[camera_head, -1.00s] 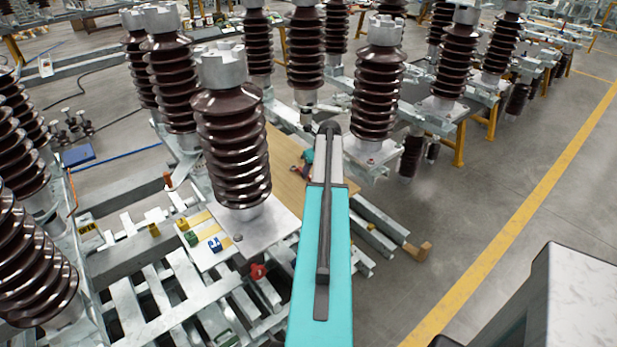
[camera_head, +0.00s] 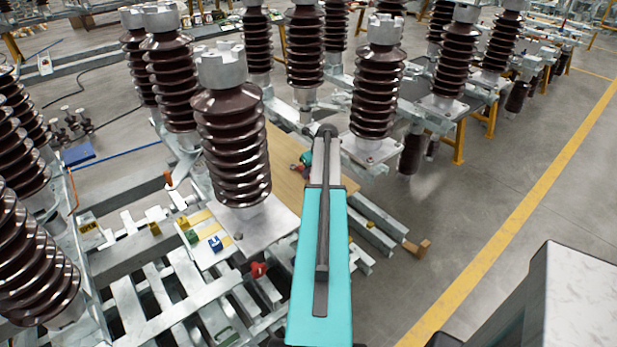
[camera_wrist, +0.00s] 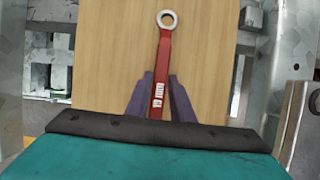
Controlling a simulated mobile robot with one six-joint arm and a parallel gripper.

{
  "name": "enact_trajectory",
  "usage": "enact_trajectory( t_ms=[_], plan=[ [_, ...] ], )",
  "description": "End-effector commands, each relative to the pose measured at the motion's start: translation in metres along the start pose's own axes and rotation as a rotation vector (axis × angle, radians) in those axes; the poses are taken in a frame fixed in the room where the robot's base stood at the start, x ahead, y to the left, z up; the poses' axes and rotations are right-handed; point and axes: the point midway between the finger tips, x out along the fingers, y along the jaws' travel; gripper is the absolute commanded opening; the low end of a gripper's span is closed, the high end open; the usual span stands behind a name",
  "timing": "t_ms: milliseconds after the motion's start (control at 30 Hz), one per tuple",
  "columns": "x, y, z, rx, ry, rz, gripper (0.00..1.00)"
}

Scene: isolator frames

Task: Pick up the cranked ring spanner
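The cranked ring spanner (camera_wrist: 163,65) is red with a bare metal ring end and white lettering on its handle. In the wrist view it lies on a wooden board, ring end at the top. My gripper (camera_wrist: 160,78) has its two dark purple fingers either side of the handle, with a small gap seeming to show at each side, so it looks open. The spanner's lower end is hidden behind my wrist.
The wooden board (camera_head: 284,180) lies among metal frames. Tall brown ribbed insulators (camera_head: 236,150) stand close to the left and behind the arm.

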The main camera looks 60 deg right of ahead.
Motion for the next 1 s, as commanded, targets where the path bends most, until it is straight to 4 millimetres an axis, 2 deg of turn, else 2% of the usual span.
enact_trajectory(
  t_ms=[33, 100, 633, 1000],
  plan=[
    [0.0, 0.0, 0.0, 0.0, 0.0, 0.0, 0.12],
    [0.0, 0.0, 0.0, 0.0, 0.0, 0.0, 0.0],
    [-0.004, 0.0, 0.003, -0.001, -0.002, -0.001, 0.0],
    [-0.033, 0.0, 0.014, -0.001, -0.002, -0.001, 0.0]
  ],
)
